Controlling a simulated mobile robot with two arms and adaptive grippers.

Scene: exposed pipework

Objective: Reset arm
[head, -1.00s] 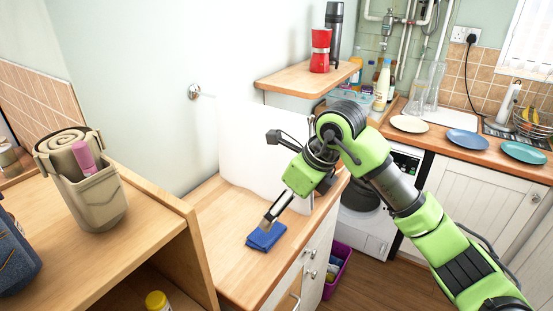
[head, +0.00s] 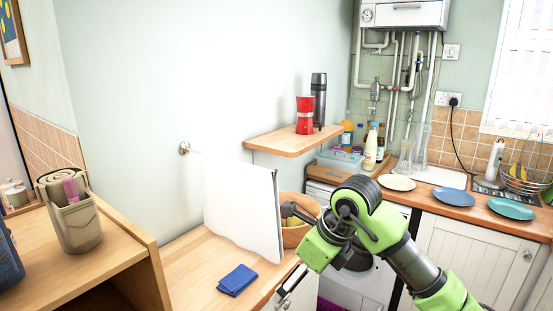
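My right arm, green and black, comes in from the lower right in the head view. Its gripper (head: 284,296) points down at the front edge of the wooden counter (head: 190,262). The gripper is partly visible and small; I cannot tell whether its fingers are open or shut. A folded blue cloth (head: 238,280) lies flat on the counter, to the left of the gripper and apart from it. My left gripper is not in view.
A white board (head: 240,212) stands upright on the counter behind the cloth, with an orange-brown bowl (head: 298,232) beside it. Plates (head: 454,196) lie on the right worktop.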

